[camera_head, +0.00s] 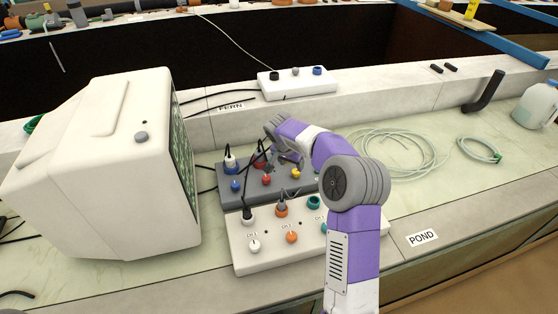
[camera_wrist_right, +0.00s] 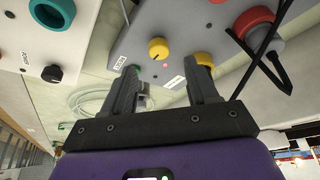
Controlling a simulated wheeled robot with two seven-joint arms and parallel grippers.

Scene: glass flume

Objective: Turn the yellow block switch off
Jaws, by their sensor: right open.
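The grey switch block (camera_head: 228,198) lies on the bench with blue, red and yellow knobs along its front. The yellow knob (camera_head: 295,173) is at its right end, just beside my right gripper (camera_head: 284,163). In the right wrist view the yellow knob (camera_wrist_right: 158,48) shows beyond and between the open fingers, apart from them. A small red light (camera_wrist_right: 166,66) glows beside it. A second yellow round part (camera_wrist_right: 204,58) is partly hidden behind one finger. My right gripper (camera_wrist_right: 167,82) is open and empty. My left gripper is not in view.
A white block (camera_head: 270,262) with white, orange and teal parts stands in front of the grey one. A monitor (camera_head: 100,165) stands at the left. Black cables run to the blocks. A coiled clear tube (camera_head: 405,165) lies at the right. A white box (camera_head: 298,84) sits on the ledge behind.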

